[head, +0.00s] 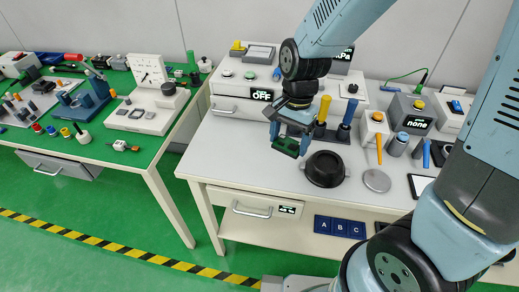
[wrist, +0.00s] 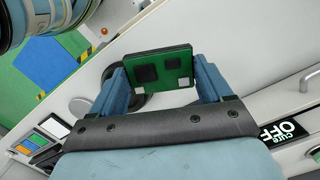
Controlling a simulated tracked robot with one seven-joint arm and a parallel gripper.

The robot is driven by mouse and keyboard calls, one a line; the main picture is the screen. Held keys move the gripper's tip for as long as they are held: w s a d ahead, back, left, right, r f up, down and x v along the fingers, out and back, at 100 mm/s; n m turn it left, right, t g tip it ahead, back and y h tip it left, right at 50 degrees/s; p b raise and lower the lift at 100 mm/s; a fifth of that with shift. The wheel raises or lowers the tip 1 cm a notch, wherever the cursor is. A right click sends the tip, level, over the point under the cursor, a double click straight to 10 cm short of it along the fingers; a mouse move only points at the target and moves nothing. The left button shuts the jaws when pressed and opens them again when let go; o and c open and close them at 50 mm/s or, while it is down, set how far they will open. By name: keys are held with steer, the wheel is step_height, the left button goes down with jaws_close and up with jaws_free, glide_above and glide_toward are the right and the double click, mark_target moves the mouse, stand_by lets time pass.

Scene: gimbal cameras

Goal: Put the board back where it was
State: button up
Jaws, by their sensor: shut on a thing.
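In the head view the board (head: 286,146) hangs below my gripper (head: 291,138), tilted, above the white bench. My gripper is shut on it by its edges. The board appears clear of the bench top. A black round bowl-like part (head: 325,169) stands just to its right.
The white bench (head: 232,150) is bare left of the board. A box reading "OFF" (head: 262,95) stands behind. A grey disc (head: 377,180) and several tools lie to the right. A green-topped bench (head: 100,150) with fixtures stands at left, across a gap.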

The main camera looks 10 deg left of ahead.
mark_target(258, 158)
steer(key=w+a+f, duration=0.1)
steer(key=a+f, duration=0.1)
steer(key=w+a+f, duration=0.2)
steer(key=a, duration=0.1)
steer(key=w+a+f, duration=0.1)
steer(key=a+f, duration=0.1)
steer(key=shift+w+a+f, duration=0.2)
steer(key=shift+w+f, duration=0.2)
steer(key=shift+w+a+f, duration=0.35)
steer(key=shift+a+f, duration=0.15)
steer(key=shift+f, duration=1.75)
steer(key=shift+f, duration=0.15)
steer(key=o, duration=1.1)
steer(key=shift+c, duration=0.2)
